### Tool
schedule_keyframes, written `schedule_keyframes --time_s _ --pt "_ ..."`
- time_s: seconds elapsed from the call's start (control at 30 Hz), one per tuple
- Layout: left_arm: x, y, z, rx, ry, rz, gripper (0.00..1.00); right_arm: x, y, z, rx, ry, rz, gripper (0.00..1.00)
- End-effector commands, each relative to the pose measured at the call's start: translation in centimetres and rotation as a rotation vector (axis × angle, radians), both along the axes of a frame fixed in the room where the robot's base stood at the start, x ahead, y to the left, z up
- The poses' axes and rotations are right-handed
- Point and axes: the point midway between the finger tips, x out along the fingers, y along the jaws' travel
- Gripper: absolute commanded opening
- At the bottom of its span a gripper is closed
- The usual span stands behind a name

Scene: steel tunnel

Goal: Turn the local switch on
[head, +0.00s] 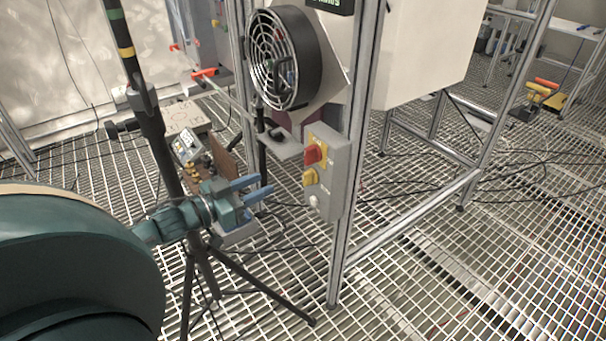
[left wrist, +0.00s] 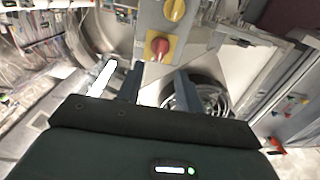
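A grey switch box (head: 336,172) is fixed to a metal post. It carries a red knob on a yellow plate (head: 315,153), a yellow knob (head: 311,177) below it and a small pale button (head: 314,200) near the bottom. Its labels are too small to read. My left gripper (head: 268,184) is open and empty, with its blue fingers pointing at the box from the left, apart from it. In the left wrist view, the red knob (left wrist: 160,47) shows beyond and between the fingertips (left wrist: 158,72), and the yellow knob (left wrist: 174,8) is at the top edge. My right gripper is out of view.
A round caged fan (head: 283,58) sits above and left of the box. The metal post (head: 360,130) stands right behind the box. A black tripod pole (head: 155,130) stands beside my left arm. Cables cross the grated floor (head: 440,240), which is mostly open at the right.

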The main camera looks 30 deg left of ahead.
Motion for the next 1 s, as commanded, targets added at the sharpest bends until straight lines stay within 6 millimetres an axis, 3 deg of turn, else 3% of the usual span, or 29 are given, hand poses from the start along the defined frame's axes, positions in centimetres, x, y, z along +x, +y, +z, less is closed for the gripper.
schedule_keyframes --time_s 0.1,0.27,1.0 --pt "0.9 1.1 1.3 -0.012 -0.039 -0.045 0.36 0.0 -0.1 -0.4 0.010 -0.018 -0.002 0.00" --pt "1.7 1.0 2.0 -0.022 -0.051 -0.058 0.36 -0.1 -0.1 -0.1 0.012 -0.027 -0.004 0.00" --pt "10.8 -2.9 2.1 -0.020 -0.051 -0.055 0.36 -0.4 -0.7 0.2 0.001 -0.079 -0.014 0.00"
